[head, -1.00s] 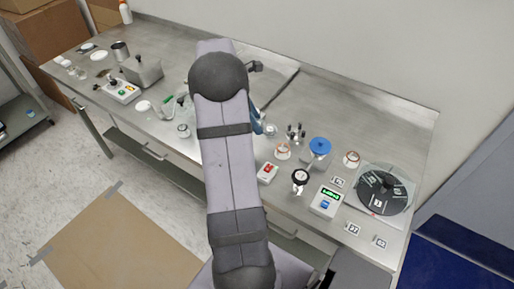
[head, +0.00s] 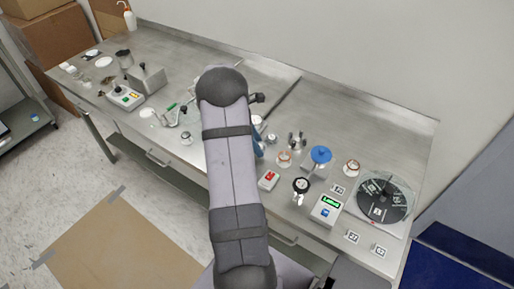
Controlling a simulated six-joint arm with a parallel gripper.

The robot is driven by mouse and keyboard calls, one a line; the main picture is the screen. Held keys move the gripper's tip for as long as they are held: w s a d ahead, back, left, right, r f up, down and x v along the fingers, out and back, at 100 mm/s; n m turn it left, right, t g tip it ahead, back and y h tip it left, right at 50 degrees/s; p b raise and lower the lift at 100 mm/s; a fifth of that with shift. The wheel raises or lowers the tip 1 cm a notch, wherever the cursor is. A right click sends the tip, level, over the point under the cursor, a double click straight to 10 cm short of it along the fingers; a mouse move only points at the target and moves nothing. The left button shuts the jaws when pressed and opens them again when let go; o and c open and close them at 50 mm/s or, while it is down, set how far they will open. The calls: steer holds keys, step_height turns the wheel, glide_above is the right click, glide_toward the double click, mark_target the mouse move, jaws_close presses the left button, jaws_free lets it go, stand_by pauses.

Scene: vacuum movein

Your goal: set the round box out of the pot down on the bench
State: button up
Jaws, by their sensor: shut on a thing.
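My arm crosses the middle of the head view and hides the bench behind it. A narrow blue part of the arm's end shows at its right edge; the jaws and anything in them are hidden. I cannot pick out the round box for certain. Two small round containers with reddish rims, a left one (head: 284,158) and a right one (head: 352,167), stand right of the arm.
A dark disc (head: 382,200) lies near the right end. Bare steel shows along the back right.

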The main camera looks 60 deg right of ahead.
steer(key=shift+f+p, duration=0.35)
steer(key=shift+f, duration=1.05)
steer(key=shift+f, duration=0.2)
steer(key=o, duration=1)
steer(key=b+v, duration=0.3)
steer(key=v, duration=0.9)
steer(key=shift+r+b, duration=0.2)
steer(key=shift+b, duration=0.15)
